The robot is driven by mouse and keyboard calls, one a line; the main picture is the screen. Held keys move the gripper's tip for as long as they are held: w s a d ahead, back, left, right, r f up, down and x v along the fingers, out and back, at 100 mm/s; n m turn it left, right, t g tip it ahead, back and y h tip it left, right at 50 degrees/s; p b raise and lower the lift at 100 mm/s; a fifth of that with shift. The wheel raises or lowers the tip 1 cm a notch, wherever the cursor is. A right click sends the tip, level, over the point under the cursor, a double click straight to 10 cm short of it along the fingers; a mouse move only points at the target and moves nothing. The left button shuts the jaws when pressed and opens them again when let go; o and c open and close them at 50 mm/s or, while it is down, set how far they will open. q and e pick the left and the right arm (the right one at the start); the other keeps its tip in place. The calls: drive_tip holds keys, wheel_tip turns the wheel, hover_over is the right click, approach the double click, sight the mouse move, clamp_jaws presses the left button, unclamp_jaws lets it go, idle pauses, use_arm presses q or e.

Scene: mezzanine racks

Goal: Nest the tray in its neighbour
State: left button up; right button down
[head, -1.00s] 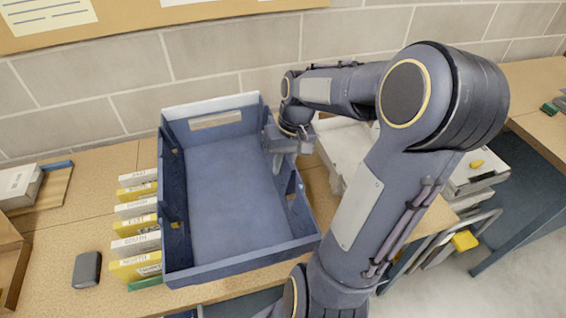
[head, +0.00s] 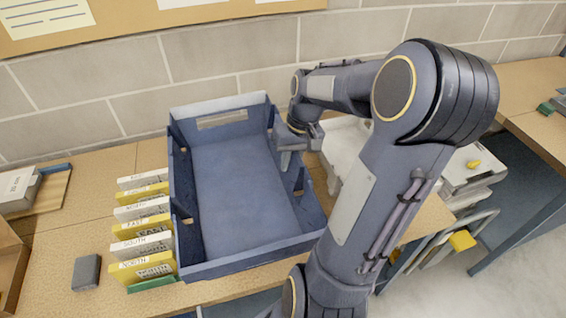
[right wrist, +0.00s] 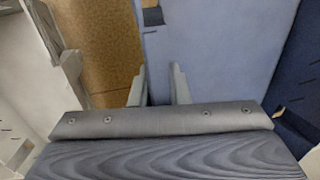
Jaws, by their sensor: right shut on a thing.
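The blue tray (head: 240,262) is a deep, empty, open box with slots in its walls and a pale label plate on its far wall. It stands over the wooden worktop in the head view, turned slightly. My right gripper (head: 291,153) is shut on the tray's right wall. In the right wrist view its fingers (right wrist: 159,88) straddle that wall, with the tray floor (right wrist: 215,45) to the right. A whitish tray-like container (head: 343,143) lies just right of the blue tray, partly hidden by my right arm; its inside is mostly hidden. My left gripper is out of view.
A row of white and yellow labelled files (head: 143,228) stands close along the tray's left side. A dark grey block (head: 87,272) lies at the front left. A brick wall (head: 235,65) rises behind the worktop. Bare worktop (head: 75,220) shows at left.

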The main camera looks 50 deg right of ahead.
drive_tip(key=s+d+p, duration=0.1)
drive_tip(key=s+d, duration=0.1)
drive_tip(key=d, duration=0.7)
drive_tip(key=shift+s+d, duration=0.4)
drive_tip(key=shift+r, duration=0.1)
drive_tip(key=s+d+p, duration=0.3)
drive_tip(key=d, duration=0.9)
drive_tip(key=shift+s+d+p, duration=0.25)
drive_tip(key=shift+s+p, duration=0.05)
drive_tip(key=shift+p, duration=0.05)
drive_tip(key=s+d, duration=0.3)
drive_tip(key=d, duration=0.9)
drive_tip(key=shift+s+d, duration=0.25)
